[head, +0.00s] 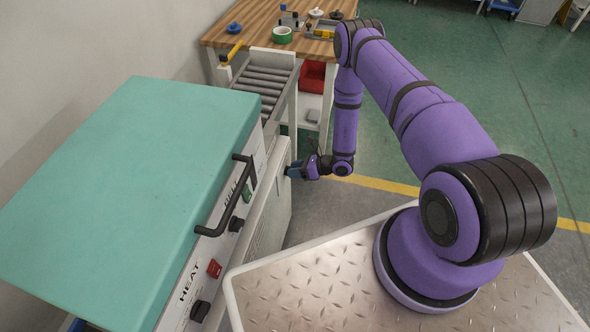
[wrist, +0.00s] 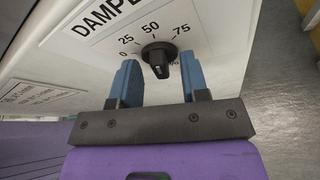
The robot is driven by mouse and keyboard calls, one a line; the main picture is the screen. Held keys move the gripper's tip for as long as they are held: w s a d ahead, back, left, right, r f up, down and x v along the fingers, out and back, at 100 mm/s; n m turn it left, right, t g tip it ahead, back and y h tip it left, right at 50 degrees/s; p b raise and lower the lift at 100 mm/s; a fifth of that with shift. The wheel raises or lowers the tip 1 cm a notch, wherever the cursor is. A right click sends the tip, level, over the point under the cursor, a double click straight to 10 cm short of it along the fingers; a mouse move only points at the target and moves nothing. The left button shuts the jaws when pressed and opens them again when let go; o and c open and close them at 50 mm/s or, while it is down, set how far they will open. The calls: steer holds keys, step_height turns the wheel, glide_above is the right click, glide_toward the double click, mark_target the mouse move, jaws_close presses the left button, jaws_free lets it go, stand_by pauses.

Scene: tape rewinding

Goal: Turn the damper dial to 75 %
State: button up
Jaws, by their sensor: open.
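The black damper dial (wrist: 158,55) sits on a white panel (wrist: 220,45) in the wrist view, under printed marks 0, 25, 50 and 75. I cannot clearly tell which mark its pointer faces. My gripper (wrist: 159,75) is open, with one blue finger on each side of the dial. In the head view my gripper (head: 296,171) is at the far side of the machine, and the dial is hidden there.
The teal-lidded machine (head: 130,170) has a black handle (head: 225,205), a red switch (head: 214,268) and other black knobs on its front. A roller conveyor (head: 265,82) leads to a wooden workbench (head: 258,25) behind. Open floor (head: 400,210) lies right of my gripper.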

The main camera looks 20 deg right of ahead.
steer(key=shift+c, duration=0.2)
jaws_close()
steer(key=shift+m, duration=0.3)
steer(key=m+y, duration=0.1)
steer(key=m+g+y, duration=0.1)
steer(key=m, duration=0.1)
steer(key=m+y, duration=0.1)
steer(key=m, duration=0.1)
steer(key=shift+w+d+f+g, duration=0.2)
steer(key=shift+w+f+g, duration=0.1)
steer(key=shift+g, duration=0.1)
stand_by(0.4)
steer(key=shift+o, duration=0.2)
jaws_free()
